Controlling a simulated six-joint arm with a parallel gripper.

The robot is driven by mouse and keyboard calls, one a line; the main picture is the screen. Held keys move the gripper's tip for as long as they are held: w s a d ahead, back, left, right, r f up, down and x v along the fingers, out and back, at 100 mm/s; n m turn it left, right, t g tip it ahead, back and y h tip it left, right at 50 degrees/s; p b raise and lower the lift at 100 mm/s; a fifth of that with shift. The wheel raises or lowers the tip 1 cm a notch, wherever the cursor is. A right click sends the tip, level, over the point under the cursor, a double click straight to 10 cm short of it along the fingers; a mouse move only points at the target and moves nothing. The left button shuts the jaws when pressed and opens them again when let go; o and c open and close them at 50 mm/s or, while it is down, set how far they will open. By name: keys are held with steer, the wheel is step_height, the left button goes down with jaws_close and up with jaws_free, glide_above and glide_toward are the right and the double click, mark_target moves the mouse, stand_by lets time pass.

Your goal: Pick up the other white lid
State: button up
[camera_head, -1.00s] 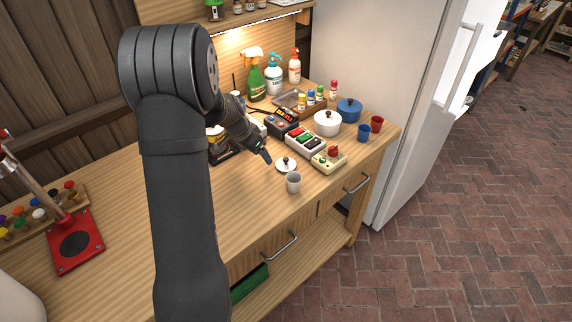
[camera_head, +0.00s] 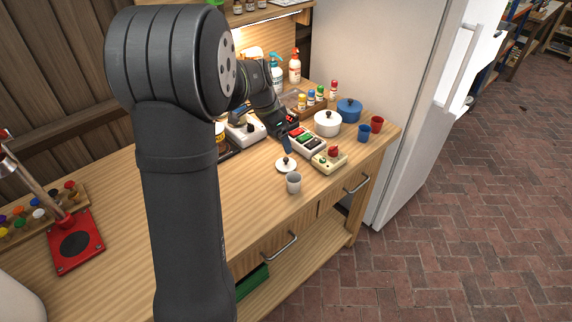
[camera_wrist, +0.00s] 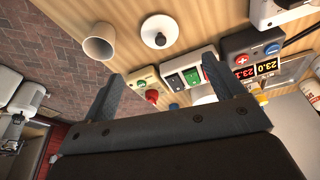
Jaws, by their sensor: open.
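A white lid (camera_head: 286,165) with a dark knob lies flat on the wooden counter. It also shows at the top of the wrist view (camera_wrist: 160,31), beyond my fingertips. A white pot (camera_head: 327,123) with a white, dark-knobbed lid on it stands further back on the right. My gripper (camera_head: 288,142) is just behind the loose lid, above the counter. In the wrist view my gripper (camera_wrist: 158,80) has its two fingers wide apart, with nothing held between them. How high the fingertips are above the counter is hard to tell.
A white cup (camera_head: 293,183) stands close in front of the lid. A beige box with a red button (camera_head: 329,158) and a switch box (camera_head: 305,141) sit to its right. A blue pot (camera_head: 349,109) and small cups are further right. The counter left of the lid is clear.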

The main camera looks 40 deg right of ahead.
glide_above(285, 159)
steer(key=a, duration=0.1)
step_height(285, 159, down, 6)
steer(key=shift+w+r, duration=0.1)
steer(key=shift+r, duration=0.1)
steer(key=x, duration=0.5)
steer(key=shift+w+a+f, duration=0.1)
steer(key=shift+a+f, duration=0.05)
steer(key=shift+a, duration=0.05)
steer(key=c, duration=1.1)
